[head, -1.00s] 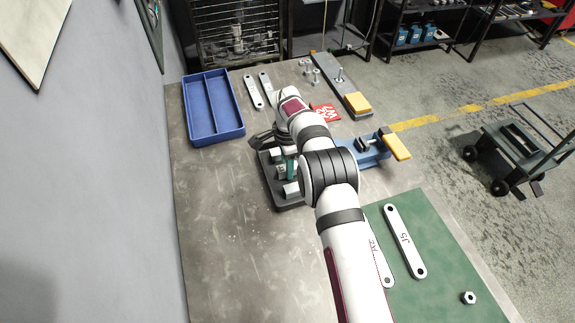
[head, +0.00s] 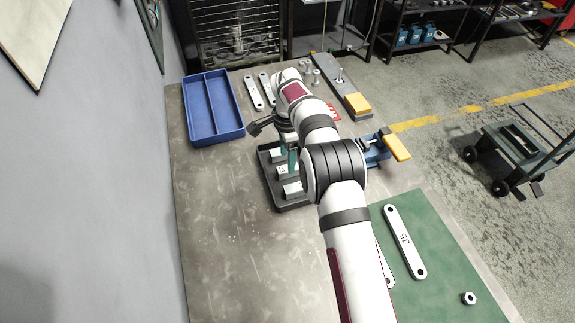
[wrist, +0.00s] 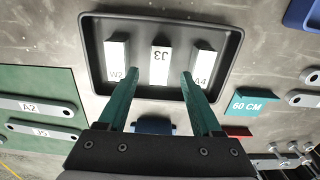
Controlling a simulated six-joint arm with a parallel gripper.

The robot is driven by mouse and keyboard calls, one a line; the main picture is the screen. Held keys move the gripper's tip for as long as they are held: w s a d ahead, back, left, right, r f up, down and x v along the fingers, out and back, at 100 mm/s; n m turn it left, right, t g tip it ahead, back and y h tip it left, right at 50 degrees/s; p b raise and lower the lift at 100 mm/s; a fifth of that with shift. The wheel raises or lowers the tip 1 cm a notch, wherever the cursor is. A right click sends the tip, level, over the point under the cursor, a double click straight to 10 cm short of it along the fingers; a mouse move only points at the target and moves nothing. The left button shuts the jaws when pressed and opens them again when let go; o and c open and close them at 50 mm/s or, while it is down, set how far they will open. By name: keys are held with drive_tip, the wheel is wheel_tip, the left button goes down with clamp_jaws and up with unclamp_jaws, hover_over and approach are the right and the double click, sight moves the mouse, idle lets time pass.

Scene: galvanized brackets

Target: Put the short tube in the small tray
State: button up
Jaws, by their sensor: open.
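The small tray (wrist: 88,50) is dark with a raised rim. It holds three pale metal pieces that look like square tubes: W2 (wrist: 118,55), J3 (wrist: 161,60) and A4 (wrist: 204,62). They lie side by side, apart, and look alike in length, so I cannot tell which is the short tube. In the head view the dark tray (head: 300,206) is partly behind my arm. My gripper (wrist: 160,76) is open with teal fingers, over the tray, one fingertip on each side of J3, with nothing held. Its fingers show partly in the head view (head: 293,160).
A blue two-compartment tray (head: 242,133) stands at the back left. A blue vise (head: 375,152) is right of the dark tray. A green mat (head: 445,255) with links and a nut lies front right. A teal "60 CM" block (wrist: 252,102) is nearby. The front-left tabletop is clear.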

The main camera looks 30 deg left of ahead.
drive_tip(key=d+r, duration=0.7)
drive_tip(key=r, duration=0.7)
drive_tip(key=s+d+r+n+y, duration=0.1)
drive_tip(key=s+d+r, duration=0.25)
drive_tip(key=d, duration=0.35)
drive_tip(key=s+d+r+n, duration=0.1)
drive_tip(key=s+d+r, duration=0.2)
drive_tip(key=s+d, duration=0.3)
drive_tip(key=s+d+f, duration=0.1)
drive_tip(key=s+d, duration=0.2)
drive_tip(key=s, duration=0.4)
drive_tip(key=s+d+f+n, duration=0.1)
drive_tip(key=s+d+f, duration=0.1)
drive_tip(key=s+d, duration=0.2)
drive_tip(key=s+d+f, duration=0.1)
drive_tip(key=s+d, duration=0.2)
drive_tip(key=s, duration=0.7)
drive_tip(key=shift+s+d+f+y, duration=0.2)
drive_tip(key=shift+s+d+y, duration=0.1)
drive_tip(key=shift+y, duration=0.1)
drive_tip(key=shift+w, duration=0.1)
